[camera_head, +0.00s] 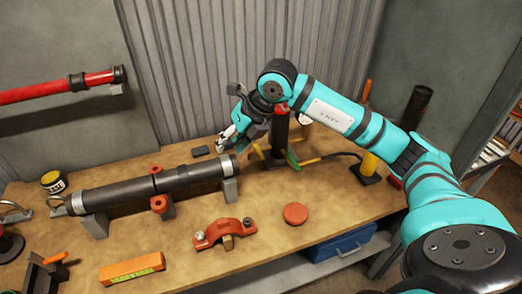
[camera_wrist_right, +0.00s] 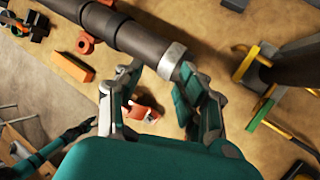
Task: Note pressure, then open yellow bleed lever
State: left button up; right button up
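A dark upright post (camera_head: 279,132) stands on the bench at the back right, with yellow bars (camera_head: 312,160) and a green-tipped piece (camera_head: 292,160) around its foot. Yellow and green parts (camera_wrist_right: 262,108) also show at the right of the wrist view. I cannot tell which is the bleed lever. A small pale round face (camera_head: 305,118), perhaps the gauge, is partly behind my right arm; no reading is legible. My right gripper (camera_head: 232,138) is open and empty above the black pipe's right end, left of the post. In the wrist view its fingers (camera_wrist_right: 158,100) are apart. A teal and black part, likely my left gripper (camera_wrist_right: 82,132), shows small at lower left.
The black pipe (camera_head: 130,191) rests on grey supports. A red clamp (camera_head: 225,232), a red disc (camera_head: 295,214) and an orange level (camera_head: 132,268) lie in front. A corrugated wall (camera_head: 200,60) closes the back.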

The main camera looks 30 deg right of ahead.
jog(key=d+r+m+h, duration=0.25)
jog(key=d+h, duration=0.25)
jog(key=d, duration=0.6)
jog(key=p, duration=0.5)
send_near(260, 153)
jog(key=shift+g, duration=0.3)
jog(key=x, duration=0.7)
jog(key=shift+w+f, duration=0.3)
jog(key=shift+w, duration=0.05)
jog(key=shift+b, duration=0.3)
jog(key=shift+c, duration=0.4)
grip_shut()
jog(key=shift+d, duration=0.1)
